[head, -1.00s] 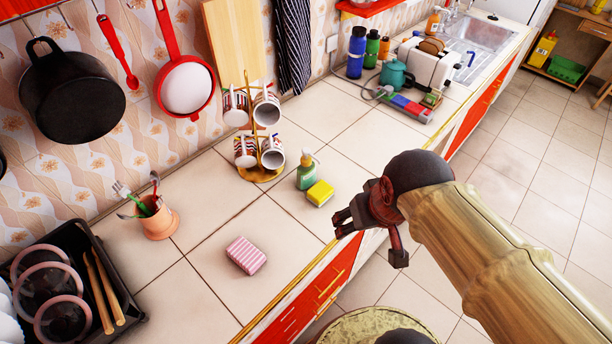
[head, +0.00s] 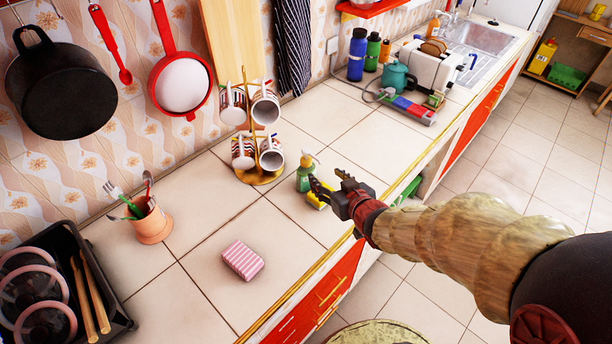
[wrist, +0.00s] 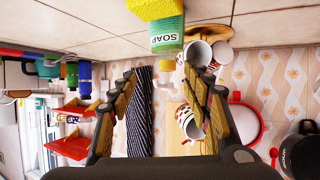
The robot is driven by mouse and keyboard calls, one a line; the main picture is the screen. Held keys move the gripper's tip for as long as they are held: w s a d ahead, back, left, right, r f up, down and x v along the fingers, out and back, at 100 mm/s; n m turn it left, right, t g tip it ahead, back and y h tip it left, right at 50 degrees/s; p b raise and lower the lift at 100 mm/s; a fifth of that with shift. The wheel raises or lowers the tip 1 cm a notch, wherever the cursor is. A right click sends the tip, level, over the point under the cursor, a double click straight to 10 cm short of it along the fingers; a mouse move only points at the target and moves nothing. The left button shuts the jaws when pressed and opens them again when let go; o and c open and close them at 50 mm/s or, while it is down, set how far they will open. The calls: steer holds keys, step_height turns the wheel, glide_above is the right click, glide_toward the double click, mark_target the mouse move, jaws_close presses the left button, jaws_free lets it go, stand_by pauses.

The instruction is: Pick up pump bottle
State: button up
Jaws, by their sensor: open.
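The pump bottle (head: 305,172) is green with a pale pump top and stands upright on the tiled counter. In the wrist view the bottle (wrist: 167,36) appears upside down, with a SOAP label, near the top centre. A yellow sponge (head: 320,195) lies close in front of it, partly hidden by my gripper. My gripper (head: 325,186) reaches in from the right, beside the bottle and over the sponge. In the wrist view its fingers (wrist: 165,85) are spread wide with nothing held between them; the bottle is ahead of them, apart from both fingers.
A mug rack (head: 262,177) with several mugs stands just left of the bottle, near the wall. A pink striped sponge (head: 243,260) and a utensil cup (head: 152,222) are further left. The toaster (head: 425,66) and bottles are at the back. Counter between is clear.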

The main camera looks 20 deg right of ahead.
mark_target(307, 160)
steer(key=shift+t, duration=0.3)
steer(key=w, duration=0.2)
steer(key=w+a+b, duration=0.1)
steer(key=w, duration=0.1)
steer(key=w+f+b, duration=0.1)
steer(key=shift+w+a, duration=0.2)
steer(key=shift+w, duration=0.2)
steer(key=shift+w+a+f+b, duration=0.1)
steer(key=shift+w+b, duration=0.2)
steer(key=shift+w, duration=0.2)
steer(key=b+x, duration=0.1)
steer(key=x, duration=0.1)
steer(key=b+x, duration=0.1)
steer(key=x, duration=0.1)
steer(key=shift+a+f, duration=0.15)
steer(key=shift+a, duration=0.1)
steer(key=shift+w, duration=0.55)
steer(key=shift+c, duration=0.3)
steer(key=c, duration=1.1)
